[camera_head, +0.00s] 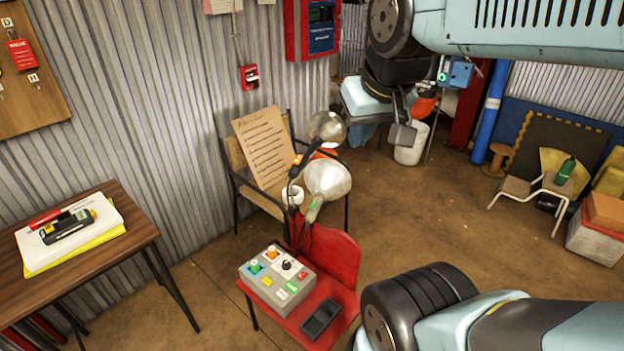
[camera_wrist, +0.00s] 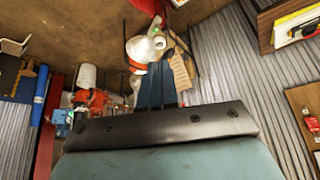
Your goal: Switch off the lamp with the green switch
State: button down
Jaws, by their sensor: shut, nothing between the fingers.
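Two clamp lamps stand together near the chairs in the head view. The nearer lamp (camera_head: 328,178) has a pale round shade, and a small green switch (camera_head: 312,208) shows at its lower end. The farther lamp (camera_head: 327,127) has a greyish shade and an orange part on its neck. In the wrist view the pale shade (camera_wrist: 139,48) and the green part (camera_wrist: 157,30) show beyond my fingers. My gripper (camera_head: 403,135) is shut and empty, to the right of the lamps and apart from them. Its fingers also show in the wrist view (camera_wrist: 156,82).
A grey control box (camera_head: 277,278) with coloured buttons and a black tray (camera_head: 320,318) rest on a red chair (camera_head: 340,262). A wooden chair (camera_head: 262,195) holds a cardboard notice (camera_head: 263,147). A table (camera_head: 95,235) stands left.

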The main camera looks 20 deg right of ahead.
jog(key=w+f+m+g, duration=0.15)
jog(key=w+f, duration=0.25)
jog(key=w, duration=0.8)
jog(key=m+g+h, duration=0.1)
jog(key=m+g, duration=0.1)
jog(key=m, duration=0.4)
send_over(314, 204)
jog(key=s+a, duration=0.2)
jog(key=s+a+x, duration=0.1)
jog(key=s+x, duration=0.1)
jog(key=x, duration=1.1)
jog(key=s+a+f+x, duration=0.1)
jog(key=s+x, duration=0.2)
jog(key=x, duration=1.1)
jog(key=shift+s+f, duration=0.15)
jog(key=shift+f, duration=0.1)
jog(key=shift+f, duration=0.1)
jog(key=x, duration=0.9)
jog(key=shift+d+f, duration=0.2)
jog(key=shift+f, duration=0.15)
